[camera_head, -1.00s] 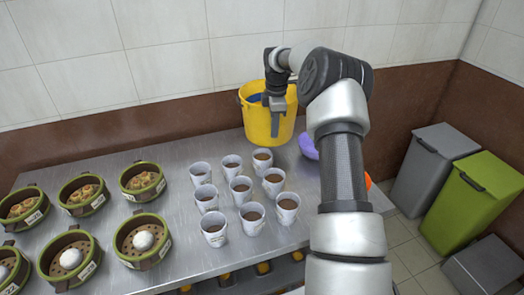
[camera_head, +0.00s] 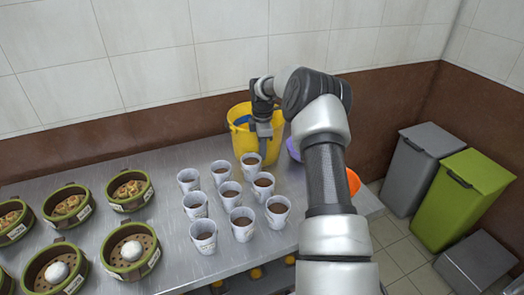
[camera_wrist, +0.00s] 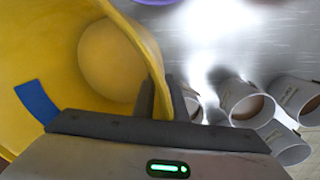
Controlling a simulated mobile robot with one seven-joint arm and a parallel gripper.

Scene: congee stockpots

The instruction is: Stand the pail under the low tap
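The yellow pail (camera_head: 242,137) is at the back of the steel table, upright or nearly so. Its open mouth and a blue patch inside show, and its wall also fills the left of the wrist view (camera_wrist: 70,85). My gripper (camera_head: 264,132) is at the pail's near right rim. In the wrist view its two fingers (camera_wrist: 162,98) lie on either side of the pail's wall, closed on it. I cannot tell whether the pail's base touches the table. No tap shows in either view.
Several cups of brown liquid (camera_head: 229,193) stand close in front of the pail. Round steamer baskets (camera_head: 130,250) fill the left of the table (camera_head: 150,165). A purple object (camera_head: 293,150) and an orange one (camera_head: 353,182) are at the right. Grey (camera_head: 417,165) and green bins (camera_head: 462,198) stand beyond.

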